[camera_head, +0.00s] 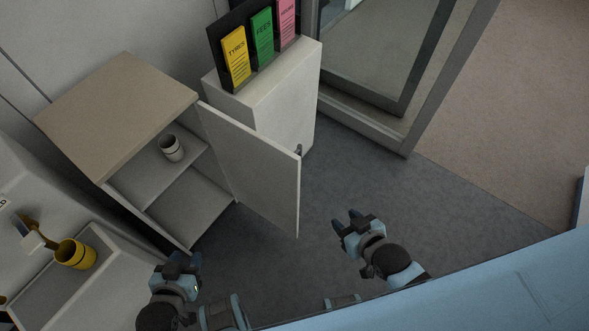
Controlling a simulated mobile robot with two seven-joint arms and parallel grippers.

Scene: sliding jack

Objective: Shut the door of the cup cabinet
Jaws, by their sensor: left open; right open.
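The cup cabinet (115,105) stands at the left with a beige top. Its white door (252,165) is swung wide open to the right, with a small dark handle (298,151) near its free edge. A light cup (171,148) stands on the upper shelf inside. My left gripper (180,264) is open and empty, below the cabinet's front in the picture. My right gripper (350,222) is open and empty, to the right of the door's lower free corner and apart from it.
A white stand (270,95) with yellow, green and pink leaflets (262,38) is behind the door. A yellow cup (75,253) sits on a ledge at the lower left. A grey door frame (400,130) is at the upper right. Dark floor (450,210) is clear at the right.

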